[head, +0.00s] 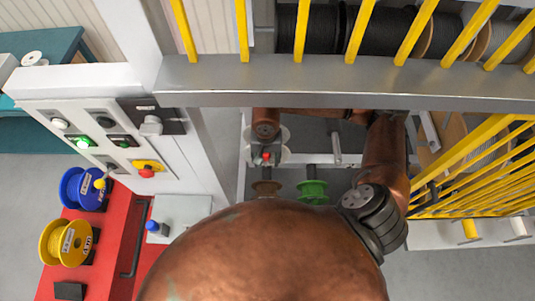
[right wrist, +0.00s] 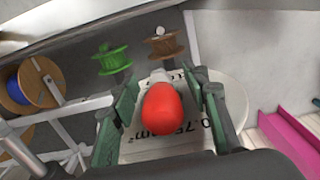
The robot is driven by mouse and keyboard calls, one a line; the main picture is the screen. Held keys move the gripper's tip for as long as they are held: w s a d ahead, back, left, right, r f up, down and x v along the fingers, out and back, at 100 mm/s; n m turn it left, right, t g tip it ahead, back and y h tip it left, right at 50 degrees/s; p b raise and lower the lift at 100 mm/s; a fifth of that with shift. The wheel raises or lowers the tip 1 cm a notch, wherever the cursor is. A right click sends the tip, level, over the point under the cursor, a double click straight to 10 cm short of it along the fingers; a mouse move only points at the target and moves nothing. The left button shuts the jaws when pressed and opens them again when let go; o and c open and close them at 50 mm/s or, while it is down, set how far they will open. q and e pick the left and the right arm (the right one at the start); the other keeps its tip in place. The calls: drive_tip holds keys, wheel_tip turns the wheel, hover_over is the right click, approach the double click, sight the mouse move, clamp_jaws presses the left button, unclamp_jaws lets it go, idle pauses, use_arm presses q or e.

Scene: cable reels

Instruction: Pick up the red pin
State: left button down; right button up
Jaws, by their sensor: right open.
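The red pin has a rounded red head (right wrist: 163,109) that shows large in the right wrist view, between the two fingers of my right gripper (right wrist: 160,100). The fingers stand apart on either side of it, and I see a gap on both sides. In the head view the red pin (head: 266,156) is a small red spot, with my right gripper (head: 267,158) around it. A pale reel or disc (right wrist: 232,100) with printed lettering lies behind the pin. The pin's lower part is hidden. My left gripper is not in view.
A green reel (head: 313,191) and a brown reel (head: 266,188) are near the pin. A grey beam (head: 345,82) with yellow bars crosses above my right arm. A yellow barred gate (head: 470,165) stands to the right. A control panel (head: 100,140) is at left.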

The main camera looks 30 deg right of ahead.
drive_tip(key=shift+f, duration=0.5)
clamp_jaws()
idle(0.3)
